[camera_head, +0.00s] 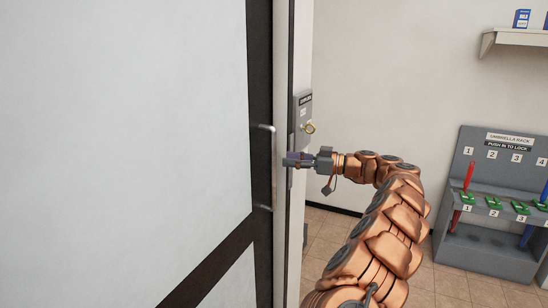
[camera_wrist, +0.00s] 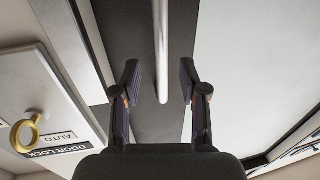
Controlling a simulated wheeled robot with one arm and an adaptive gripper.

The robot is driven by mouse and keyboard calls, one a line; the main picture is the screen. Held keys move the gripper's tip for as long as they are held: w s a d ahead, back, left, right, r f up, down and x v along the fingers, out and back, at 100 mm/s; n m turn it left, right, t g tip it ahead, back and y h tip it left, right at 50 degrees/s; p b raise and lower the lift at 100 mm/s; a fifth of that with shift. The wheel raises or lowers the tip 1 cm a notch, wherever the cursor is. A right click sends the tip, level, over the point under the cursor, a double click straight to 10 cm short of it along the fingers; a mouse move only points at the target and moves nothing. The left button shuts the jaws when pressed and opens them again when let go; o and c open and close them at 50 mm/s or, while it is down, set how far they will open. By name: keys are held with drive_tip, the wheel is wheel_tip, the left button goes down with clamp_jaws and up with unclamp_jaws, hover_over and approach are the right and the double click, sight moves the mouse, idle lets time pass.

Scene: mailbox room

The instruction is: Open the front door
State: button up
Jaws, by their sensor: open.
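The front door (camera_head: 150,120) fills the left of the head view, with pale panels and a dark frame. A vertical metal bar handle (camera_head: 273,185) stands on its right stile. My gripper (camera_head: 287,160) is just right of the handle at mid-height, and its fingertips overlap the door edge in the picture. In the wrist view, my open gripper (camera_wrist: 160,82) has one finger on each side of the handle bar (camera_wrist: 162,40), with visible gaps on both sides. I cannot tell how deep the bar sits between the fingers.
A grey door lock box (camera_head: 303,112) with a brass key or knob (camera_head: 309,128) is just above my gripper; it also shows left in the wrist view (camera_wrist: 40,110). An umbrella rack (camera_head: 490,205) stands at the right, below a wall shelf (camera_head: 515,37).

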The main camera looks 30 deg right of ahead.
drive_tip(key=shift+p+x, duration=0.75)
drive_tip(key=shift+x, duration=2.2)
drive_tip(key=shift+s+a, duration=0.1)
drive_tip(key=shift+c, duration=0.4)
clamp_jaws()
